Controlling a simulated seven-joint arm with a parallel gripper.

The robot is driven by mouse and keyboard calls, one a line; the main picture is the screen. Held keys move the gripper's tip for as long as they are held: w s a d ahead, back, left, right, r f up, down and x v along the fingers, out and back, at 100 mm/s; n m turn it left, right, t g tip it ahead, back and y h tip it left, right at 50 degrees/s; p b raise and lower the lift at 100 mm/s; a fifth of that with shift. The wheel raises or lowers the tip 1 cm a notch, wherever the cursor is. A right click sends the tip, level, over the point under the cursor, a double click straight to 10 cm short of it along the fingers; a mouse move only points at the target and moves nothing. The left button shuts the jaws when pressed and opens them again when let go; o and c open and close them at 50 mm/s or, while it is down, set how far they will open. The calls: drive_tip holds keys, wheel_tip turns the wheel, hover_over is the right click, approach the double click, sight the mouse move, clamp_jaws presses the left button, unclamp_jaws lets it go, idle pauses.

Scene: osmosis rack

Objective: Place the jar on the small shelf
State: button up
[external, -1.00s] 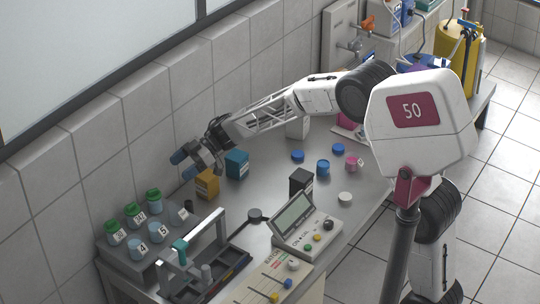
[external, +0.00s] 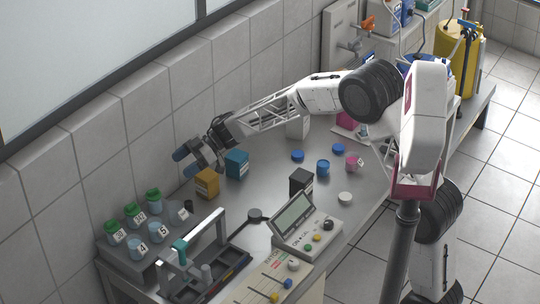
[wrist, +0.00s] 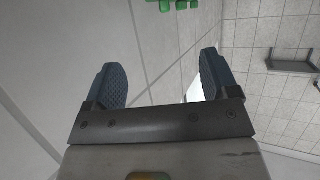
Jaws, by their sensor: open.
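My gripper (external: 188,161) is open and empty, above the bench near the back wall. In the wrist view its two dark blue fingers (wrist: 160,85) are wide apart with nothing between them. A small blue jar (external: 323,168) and a pink jar (external: 352,163) stand on the bench to the right of my gripper. Which jar and which shelf the task means, I cannot tell. Green shapes (wrist: 170,5) show at the wrist view's top edge.
An orange box (external: 207,184), a teal box (external: 237,165) and a black box (external: 301,182) stand on the bench (external: 272,190). A device with a screen (external: 305,228) and a framed stand (external: 200,262) fill the front. Loose lids lie mid-bench.

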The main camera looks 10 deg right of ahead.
drive_tip(key=w+d+r+m+t, duration=0.3)
drive_tip(key=w+d+r+t, duration=0.2)
drive_tip(key=d, duration=0.4)
drive_tip(key=w+d+r+m+t, duration=0.35)
drive_tip(key=d+r+t, duration=0.25)
drive_tip(key=d, duration=0.3)
drive_tip(key=d+r+m+t+h, duration=0.2)
drive_tip(key=d+m+t+h, duration=0.15)
drive_tip(key=d, duration=0.85)
drive_tip(key=d+r+m+t+h, duration=0.2)
drive_tip(key=d+m+h, duration=0.2)
drive_tip(key=d, duration=0.7)
drive_tip(key=s+d+f+m+g+h, duration=0.25)
drive_tip(key=s+d+m+h, duration=0.3)
drive_tip(key=s+d, duration=1.15)
drive_tip(key=s+d+f+m+g, duration=0.1)
drive_tip(key=s+d+f+g, duration=0.2)
drive_tip(key=s, duration=0.7)
drive_tip(key=s+d+f+m+g, duration=0.2)
drive_tip(key=s+d+f+g, duration=0.1)
drive_tip(key=s, duration=0.7)
drive_tip(key=shift+d+g, duration=0.4)
drive_tip(key=shift+d, duration=0.25)
